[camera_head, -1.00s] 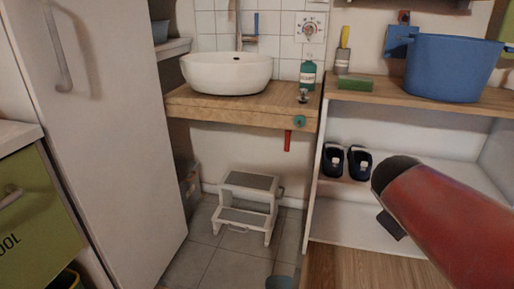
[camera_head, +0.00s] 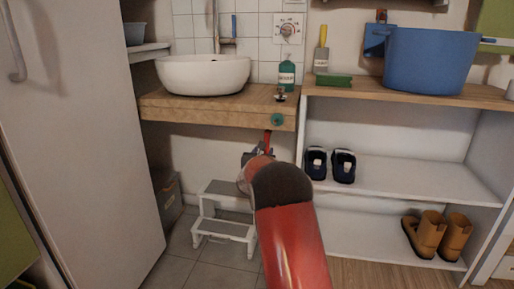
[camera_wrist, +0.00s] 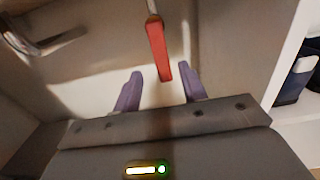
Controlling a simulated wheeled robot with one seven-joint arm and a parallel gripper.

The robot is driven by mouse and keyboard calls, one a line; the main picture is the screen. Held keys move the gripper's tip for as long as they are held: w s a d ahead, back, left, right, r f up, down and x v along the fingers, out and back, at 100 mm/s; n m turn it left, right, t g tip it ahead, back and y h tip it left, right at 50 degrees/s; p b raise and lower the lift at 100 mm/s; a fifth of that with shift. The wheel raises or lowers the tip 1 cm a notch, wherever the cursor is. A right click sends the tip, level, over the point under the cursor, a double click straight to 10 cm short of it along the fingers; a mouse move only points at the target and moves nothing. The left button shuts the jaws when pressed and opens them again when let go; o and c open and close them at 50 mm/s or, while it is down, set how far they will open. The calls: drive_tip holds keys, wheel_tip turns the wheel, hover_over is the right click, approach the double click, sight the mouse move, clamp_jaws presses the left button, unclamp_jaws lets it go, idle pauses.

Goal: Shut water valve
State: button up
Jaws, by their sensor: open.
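The valve's red lever handle (camera_head: 267,138) hangs down below the wooden sink counter, just above my gripper (camera_head: 256,157) in the head view. In the wrist view the red handle (camera_wrist: 158,48) points down, with its lower end between the two purple fingertips of my gripper (camera_wrist: 160,72). The fingers are open, with a gap on each side of the handle. I cannot tell how far the handle lies from the fingers in depth. My red arm hides part of the area below the counter in the head view.
The wooden counter (camera_head: 215,111) with a white basin (camera_head: 203,75) is above my gripper. A white step stool (camera_head: 222,212) stands on the floor below. A white shelf (camera_head: 400,185) with shoes and boots is close on the right. A tall white door (camera_head: 75,150) is left.

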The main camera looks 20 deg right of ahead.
drive_tip(key=x, duration=0.6)
drive_tip(key=shift+w+d, duration=0.15)
drive_tip(key=shift+d, duration=0.15)
drive_tip(key=shift+c, duration=0.3)
clamp_jaws()
